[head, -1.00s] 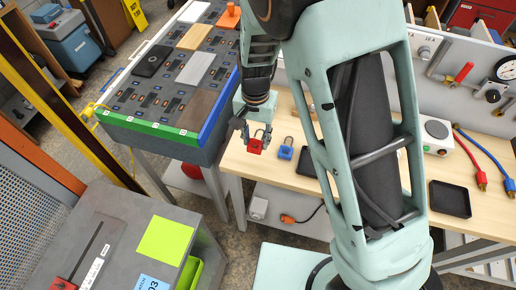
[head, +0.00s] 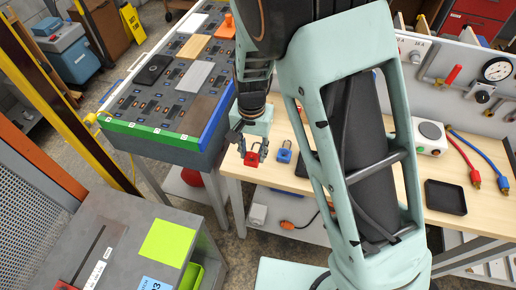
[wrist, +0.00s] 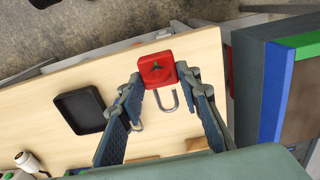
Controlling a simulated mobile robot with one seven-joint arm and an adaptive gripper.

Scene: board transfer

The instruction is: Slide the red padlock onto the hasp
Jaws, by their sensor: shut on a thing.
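The red padlock (head: 251,159) is between the fingertips of my gripper (head: 250,152), which is shut on its body at the left end of the wooden bench. In the wrist view the red padlock (wrist: 157,70) sits between the two fingertips (wrist: 163,78), with its metal shackle showing below its body. A blue padlock (head: 284,155) stands on the bench just right of the red one. In the wrist view my left finger hides most of what lies behind it. I cannot pick out the hasp in either view.
The wooden bench (head: 395,195) bears a black tray (head: 445,197) and a white box with a round top (head: 430,137). A panel with a red-handled valve (head: 453,75) stands behind. A board with slots (head: 165,105) is to the left. A grey cabinet (head: 125,210) is in front.

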